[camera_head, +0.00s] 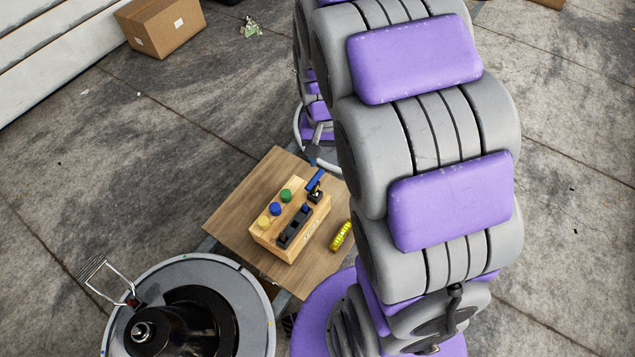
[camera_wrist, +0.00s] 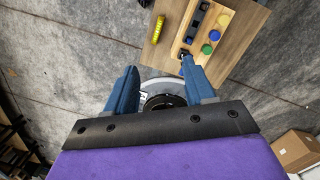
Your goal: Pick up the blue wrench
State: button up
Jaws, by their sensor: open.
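The blue wrench is not clearly recognisable in either view. In the head view a slim blue shape (camera_head: 316,179) stands at the far right corner of the wooden block (camera_head: 270,243), beside a small black piece (camera_head: 315,196); I cannot tell whether it is the wrench or one of my fingers. In the wrist view my gripper (camera_wrist: 158,64) has two blue fingers wide apart, with nothing visibly held between them. The right fingertip overlaps the corner of the block, near the black piece (camera_wrist: 183,55); contact is unclear.
The block, with yellow, blue and green knobs, sits on a wooden tabletop (camera_head: 240,205). A yellow level (camera_head: 341,235) lies beside it. A round grey base (camera_head: 250,300) stands at lower left. A cardboard box (camera_head: 163,27) is at upper left. Open concrete floor lies left.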

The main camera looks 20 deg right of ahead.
jog(key=w+a+f+m+p, duration=0.1)
jog(key=w+f+m+p, duration=0.1)
jog(key=w+f, duration=0.7)
jog(key=m+t+p, duration=0.1)
jog(key=m+p, duration=0.1)
jog(key=m, duration=0.2)
send_over(314, 178)
jog(key=d, duration=0.1)
notch_tip(314, 178, down, 22)
jog(key=shift+r, duration=0.1)
jog(key=f, duration=0.2)
jog(key=a+f+b, duration=0.1)
jog(key=f, duration=0.1)
jog(key=shift+a, duration=0.2)
jog(key=shift+w+a+f, duration=0.1)
jog(key=shift+a+f, duration=0.2)
jog(key=shift+f, duration=0.25)
jog(key=f, duration=0.1)
jog(key=d+f+b, duration=0.1)
jog(key=f, duration=0.3)
jog(key=shift+d+f+b, duration=0.15)
jog(key=shift+d+b, duration=0.2)
jog(key=shift+b, duration=0.05)
jog(key=shift+a, duration=0.55)
jog(key=c, duration=0.3)
jog(key=shift+d, duration=0.5)
jog(key=c, duration=0.5)
jog(key=shift+a, duration=0.15)
grip_shut()
jog(key=shift+a, duration=0.15)
